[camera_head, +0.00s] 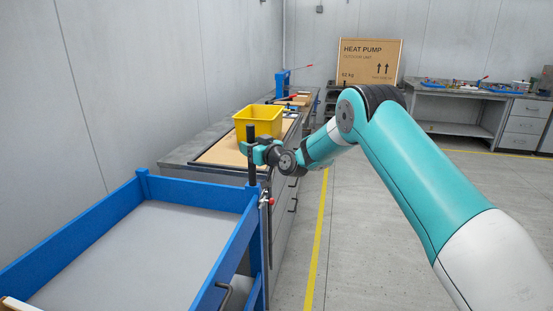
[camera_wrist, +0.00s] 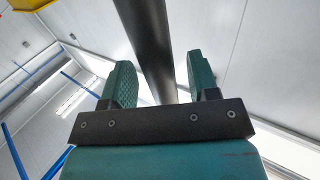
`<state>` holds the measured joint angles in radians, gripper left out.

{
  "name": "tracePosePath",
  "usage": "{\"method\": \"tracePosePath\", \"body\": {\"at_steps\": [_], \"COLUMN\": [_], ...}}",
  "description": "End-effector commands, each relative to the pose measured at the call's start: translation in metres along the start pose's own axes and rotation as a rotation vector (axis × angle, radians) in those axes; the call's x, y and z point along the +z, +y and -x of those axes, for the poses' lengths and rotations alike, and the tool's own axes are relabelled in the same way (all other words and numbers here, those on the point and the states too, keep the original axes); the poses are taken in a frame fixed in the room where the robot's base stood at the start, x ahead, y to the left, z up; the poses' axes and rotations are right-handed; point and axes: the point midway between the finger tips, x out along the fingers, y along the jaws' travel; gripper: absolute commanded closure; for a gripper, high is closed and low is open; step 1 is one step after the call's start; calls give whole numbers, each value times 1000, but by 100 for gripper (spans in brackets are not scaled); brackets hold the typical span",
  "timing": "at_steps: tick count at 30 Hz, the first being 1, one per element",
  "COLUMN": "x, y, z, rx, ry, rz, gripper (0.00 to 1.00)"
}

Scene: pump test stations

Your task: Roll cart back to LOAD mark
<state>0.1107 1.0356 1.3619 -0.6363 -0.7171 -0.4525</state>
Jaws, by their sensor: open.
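The blue cart (camera_head: 142,179) with a grey deck stands at the lower left in the head view, partly cut off by the frame. A black upright post (camera_head: 251,168) rises at its far right corner. My gripper (camera_head: 257,153) is at the post's upper part. In the wrist view the dark post (camera_wrist: 150,40) runs between the two teal fingers of my gripper (camera_wrist: 161,80). The fingers are open, with a visible gap at least on the right side. I cannot make out a LOAD mark.
A workbench (camera_head: 185,157) with a yellow bin (camera_head: 258,121) stands just beyond the cart along the left wall. A yellow floor line (camera_head: 317,240) runs beside it. A heat pump box (camera_head: 369,61) and another bench (camera_head: 462,97) are at the back. Open floor lies right.

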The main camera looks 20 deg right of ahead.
Motion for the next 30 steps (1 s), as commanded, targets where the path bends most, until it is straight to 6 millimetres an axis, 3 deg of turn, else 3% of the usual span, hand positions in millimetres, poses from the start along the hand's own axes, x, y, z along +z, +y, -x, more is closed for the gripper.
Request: {"method": "tracePosePath", "body": {"at_steps": [12,18,24,30], "x": [5,4,1,0], "y": [2,1,0,0], "z": [98,134,149,150], "rx": [6,4,2,1], "ry": [0,-1,0,0], "rz": [-1,-2,0,0], "gripper": [45,45,45,45]}}
